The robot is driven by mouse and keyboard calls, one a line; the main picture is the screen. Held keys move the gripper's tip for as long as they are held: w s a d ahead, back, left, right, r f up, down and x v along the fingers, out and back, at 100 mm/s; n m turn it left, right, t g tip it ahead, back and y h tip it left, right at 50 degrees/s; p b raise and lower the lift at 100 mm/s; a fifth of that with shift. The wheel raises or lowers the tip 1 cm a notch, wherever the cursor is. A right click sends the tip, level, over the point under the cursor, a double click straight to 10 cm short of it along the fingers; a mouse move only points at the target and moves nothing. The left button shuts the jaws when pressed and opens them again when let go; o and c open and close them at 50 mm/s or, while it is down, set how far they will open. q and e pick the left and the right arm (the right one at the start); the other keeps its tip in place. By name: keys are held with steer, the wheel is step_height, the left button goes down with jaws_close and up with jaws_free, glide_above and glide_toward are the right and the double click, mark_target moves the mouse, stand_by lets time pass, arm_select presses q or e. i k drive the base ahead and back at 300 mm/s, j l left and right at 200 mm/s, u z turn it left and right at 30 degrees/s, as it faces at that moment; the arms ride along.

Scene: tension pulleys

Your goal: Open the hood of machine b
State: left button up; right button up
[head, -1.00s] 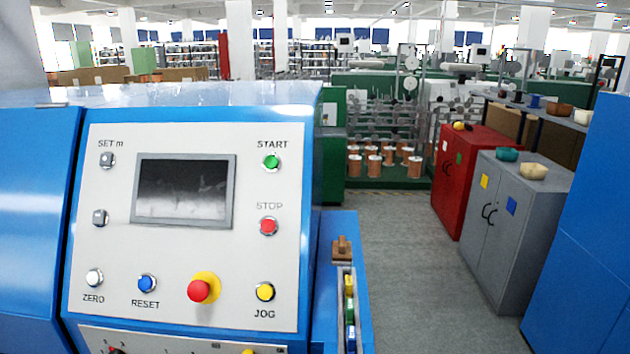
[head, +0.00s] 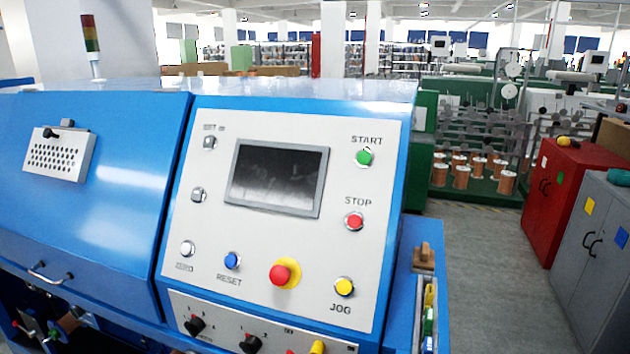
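A blue machine fills the left and middle of the head view. Its sloped blue hood (head: 110,215) is at the left and looks closed, with a metal bar handle (head: 50,274) near its lower edge. A perforated metal plate (head: 58,155) with a dark latch-like knob sits on the hood. Right of the hood is a light control panel (head: 285,220) with a dark screen and coloured buttons. No letter marking the machine can be read. Neither gripper is in view.
A signal light (head: 92,45) stands on the machine top. A narrow tray (head: 425,300) with small coloured items runs along its right side. A red cabinet (head: 570,200) and a grey cabinet (head: 595,260) stand at the right. The grey floor (head: 485,290) between is clear.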

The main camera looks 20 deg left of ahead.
mark_target(97, 238)
steer(key=u, duration=2.05)
